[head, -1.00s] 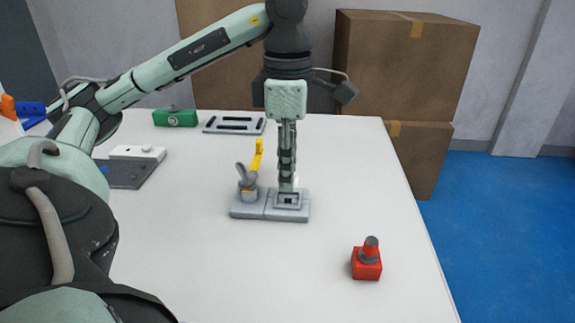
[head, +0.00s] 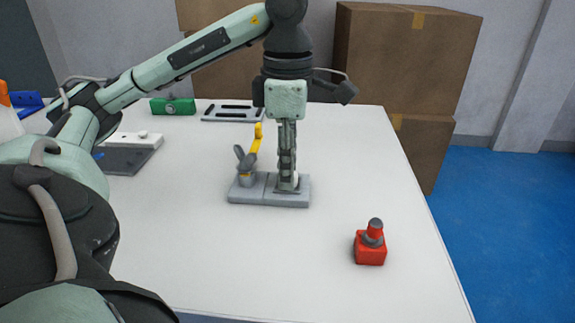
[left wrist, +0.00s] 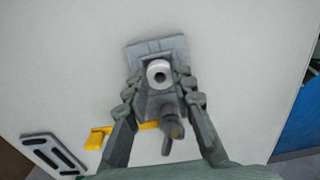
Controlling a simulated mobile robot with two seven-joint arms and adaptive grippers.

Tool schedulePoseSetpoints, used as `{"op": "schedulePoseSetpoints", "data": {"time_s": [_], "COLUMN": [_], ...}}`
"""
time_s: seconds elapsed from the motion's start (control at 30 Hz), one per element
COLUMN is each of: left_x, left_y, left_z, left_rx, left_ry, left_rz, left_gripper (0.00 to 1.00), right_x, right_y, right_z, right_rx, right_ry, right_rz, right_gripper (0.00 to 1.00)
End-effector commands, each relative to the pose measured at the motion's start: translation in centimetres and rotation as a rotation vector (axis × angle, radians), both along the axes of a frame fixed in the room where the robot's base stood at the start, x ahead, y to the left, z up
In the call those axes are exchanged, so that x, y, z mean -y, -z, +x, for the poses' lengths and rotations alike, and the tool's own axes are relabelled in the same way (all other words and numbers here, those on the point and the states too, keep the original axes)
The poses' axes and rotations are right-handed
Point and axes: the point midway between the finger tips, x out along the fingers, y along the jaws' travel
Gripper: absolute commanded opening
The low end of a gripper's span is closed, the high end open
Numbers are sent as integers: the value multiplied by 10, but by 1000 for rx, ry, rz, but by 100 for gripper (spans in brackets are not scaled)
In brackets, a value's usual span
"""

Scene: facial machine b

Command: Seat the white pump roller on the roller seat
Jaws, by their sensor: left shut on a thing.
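The white pump roller (left wrist: 159,72) is a short ring with a dark centre hole, seen between my fingertips in the left wrist view. In the head view only a sliver of it (head: 296,181) shows beside the fingers. My left gripper (head: 287,182) points straight down and is shut on the roller. It is over the right half of the grey base (head: 265,198), where the square roller seat (head: 288,189) is mostly hidden by the fingertips. The roller is at or just above the seat; I cannot tell whether it touches. My right gripper is not in view.
A grey clamp (head: 245,165) with a yellow handle (head: 256,138) stands on the base's left half, close to my fingers. A red block with a grey collar (head: 370,248) stands front right. A green block (head: 173,106) and slotted grey plate (head: 232,113) lie behind.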

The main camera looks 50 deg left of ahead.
Motion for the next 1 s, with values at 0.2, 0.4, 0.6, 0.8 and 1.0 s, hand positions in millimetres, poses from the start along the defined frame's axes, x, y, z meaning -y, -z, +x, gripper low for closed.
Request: {"op": "schedulePoseSetpoints", "data": {"time_s": [0.2, 0.4, 0.6, 0.8, 1.0], "left_x": [0, 0, 0, 0, 0], "left_y": [0, 1, 2, 3, 3], "left_z": [0, 0, 0, 0, 0], "left_rx": [0, 0, 0, 0, 0], "left_ry": [0, 0, 0, 0, 0], "left_rz": [0, 0, 0, 0, 0], "left_gripper": [4, 4, 4, 29, 33], "right_x": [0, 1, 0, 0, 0], "right_y": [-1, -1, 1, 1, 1], "right_z": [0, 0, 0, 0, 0], "right_rx": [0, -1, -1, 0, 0], "right_ry": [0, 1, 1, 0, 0], "right_rz": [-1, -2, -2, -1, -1], "right_gripper": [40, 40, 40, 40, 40]}}
